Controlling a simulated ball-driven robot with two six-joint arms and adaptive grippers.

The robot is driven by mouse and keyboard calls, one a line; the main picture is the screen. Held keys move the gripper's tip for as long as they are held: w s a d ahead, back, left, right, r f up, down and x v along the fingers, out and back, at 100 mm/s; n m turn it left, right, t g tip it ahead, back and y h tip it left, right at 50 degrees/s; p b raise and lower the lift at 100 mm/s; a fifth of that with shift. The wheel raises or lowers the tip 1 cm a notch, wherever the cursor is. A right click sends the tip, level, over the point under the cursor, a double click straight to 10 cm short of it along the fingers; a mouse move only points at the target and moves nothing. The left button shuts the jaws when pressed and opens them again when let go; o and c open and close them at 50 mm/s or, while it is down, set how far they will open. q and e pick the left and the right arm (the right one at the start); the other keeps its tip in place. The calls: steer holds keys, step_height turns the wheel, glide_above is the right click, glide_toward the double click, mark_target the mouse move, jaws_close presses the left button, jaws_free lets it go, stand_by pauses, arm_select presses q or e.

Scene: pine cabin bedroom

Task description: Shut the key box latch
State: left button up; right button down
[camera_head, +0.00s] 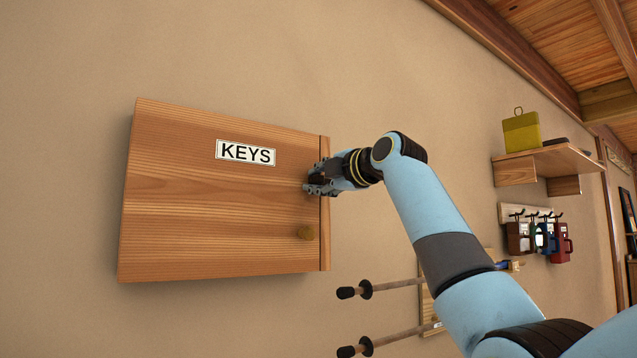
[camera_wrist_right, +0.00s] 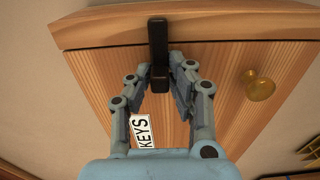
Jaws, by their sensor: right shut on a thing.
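The wooden key box (camera_head: 220,215) hangs on the wall, its door lying flat against the box front, with a KEYS label (camera_head: 246,153) and a round knob (camera_head: 306,232). My right gripper (camera_head: 313,187) is at the door's right edge, above the knob. In the right wrist view the black latch (camera_wrist_right: 158,40) is a bar crossing from the box edge strip onto the door. My right gripper (camera_wrist_right: 160,78) is shut on the latch, one finger at each side. In the head view the gripper hides the latch. My left gripper is in neither view.
Two dark-tipped rods (camera_head: 390,286) stick out below and right of the box. The wall around the box's left and top is bare.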

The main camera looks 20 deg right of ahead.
steer(key=shift+f, duration=0.1)
stand_by(0.4)
steer(key=c, duration=1.2)
jaws_free()
steer(key=shift+c, duration=0.2)
steer(key=shift+s, duration=0.15)
steer(key=v, duration=1.1)
steer(key=shift+s, duration=0.3)
steer(key=shift+d, duration=0.1)
